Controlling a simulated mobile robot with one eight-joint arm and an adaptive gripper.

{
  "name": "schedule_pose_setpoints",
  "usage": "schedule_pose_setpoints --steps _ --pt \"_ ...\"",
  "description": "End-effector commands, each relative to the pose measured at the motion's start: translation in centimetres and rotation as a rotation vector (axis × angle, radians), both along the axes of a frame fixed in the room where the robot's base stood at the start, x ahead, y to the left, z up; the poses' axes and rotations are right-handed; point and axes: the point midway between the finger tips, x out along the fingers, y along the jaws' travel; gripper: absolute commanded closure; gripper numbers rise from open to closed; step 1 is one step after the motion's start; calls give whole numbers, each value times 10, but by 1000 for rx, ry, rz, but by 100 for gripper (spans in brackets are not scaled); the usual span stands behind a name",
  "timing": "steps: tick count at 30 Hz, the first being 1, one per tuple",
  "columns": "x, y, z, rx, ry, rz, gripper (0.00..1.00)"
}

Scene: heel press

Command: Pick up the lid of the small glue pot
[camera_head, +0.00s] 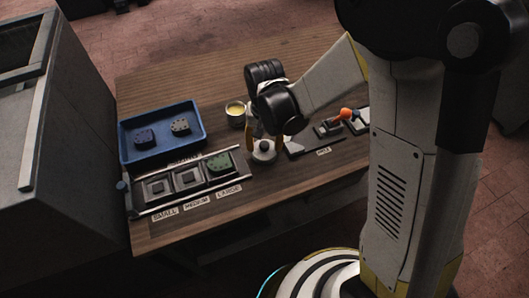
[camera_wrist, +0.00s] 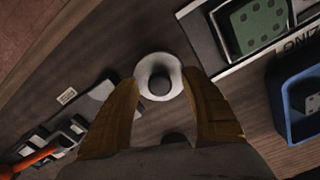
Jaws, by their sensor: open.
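The lid (camera_head: 263,154) is a round white disc with a dark knob, lying on the wooden table. In the wrist view the lid (camera_wrist: 159,64) is between and just beyond my fingertips. The glue pot (camera_head: 235,115) stands uncovered behind and left of the lid, with yellow glue inside. My gripper (camera_head: 265,137) is open right above the lid, pointing down. In the wrist view its two yellow fingers (camera_wrist: 160,82) flank the lid; whether they touch it I cannot tell.
In front is a rack (camera_head: 206,184) labelled small, medium and large, a green piece in the large slot. The table's front edge is clear.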

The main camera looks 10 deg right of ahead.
Motion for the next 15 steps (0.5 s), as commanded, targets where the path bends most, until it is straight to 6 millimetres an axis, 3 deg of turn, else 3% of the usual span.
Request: schedule_pose_setpoints --steps 7,8,12,15 --pt "0 0 -4 0 0 0 46" --pt "0 0 -4 0 0 0 51" --pt "0 0 -4 0 0 0 92" --pt "0 0 -4 0 0 0 93"
